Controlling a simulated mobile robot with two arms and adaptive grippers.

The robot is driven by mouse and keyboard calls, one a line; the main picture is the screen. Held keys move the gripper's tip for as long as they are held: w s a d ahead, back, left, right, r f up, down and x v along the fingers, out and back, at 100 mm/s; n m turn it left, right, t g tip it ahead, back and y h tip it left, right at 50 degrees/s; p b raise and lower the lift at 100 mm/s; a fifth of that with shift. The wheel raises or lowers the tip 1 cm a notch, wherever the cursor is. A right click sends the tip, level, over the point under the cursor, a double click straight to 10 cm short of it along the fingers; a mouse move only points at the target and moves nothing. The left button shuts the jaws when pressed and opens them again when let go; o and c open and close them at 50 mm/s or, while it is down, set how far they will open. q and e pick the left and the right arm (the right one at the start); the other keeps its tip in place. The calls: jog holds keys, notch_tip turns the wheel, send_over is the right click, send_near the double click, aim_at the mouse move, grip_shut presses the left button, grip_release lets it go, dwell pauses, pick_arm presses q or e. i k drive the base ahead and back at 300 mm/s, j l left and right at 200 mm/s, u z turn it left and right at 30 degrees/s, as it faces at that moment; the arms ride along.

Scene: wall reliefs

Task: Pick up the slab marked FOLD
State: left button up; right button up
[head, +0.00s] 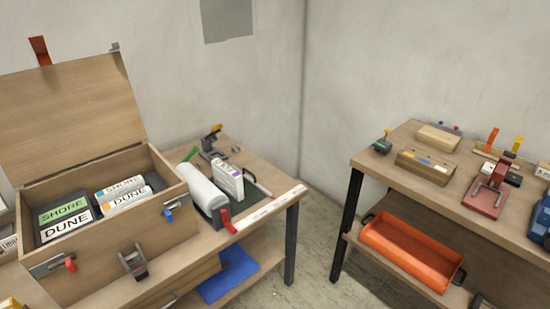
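I can read FOLD on nothing in the head view, so I cannot point out that slab. An open wooden chest (115,262) stands on the left bench with its lid up. Inside it at left lies a dark block with a green SHORE label (63,207) and a white DUNE label (67,225). Beside it in the chest are more labelled pieces, one reading SHORE (124,186) and one reading DUNE (127,199). What lies under these is hidden. Neither of my grippers is in view.
On the left bench, right of the chest, are a white roll (203,188) and a white box (228,182). A floor gap separates it from the right bench (440,195), which holds wooden blocks and a red device (488,190). An orange tray (405,250) sits on its lower shelf.

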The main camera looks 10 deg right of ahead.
aim_at(228, 179)
jog(key=i+j, duration=0.1)
jog(key=j, duration=0.85)
jog(key=i+j, duration=0.15)
jog(key=j, duration=0.3)
jog(key=i+j, duration=0.1)
jog(key=j, duration=0.4)
jog(key=i+j, duration=0.1)
jog(key=j, duration=0.35)
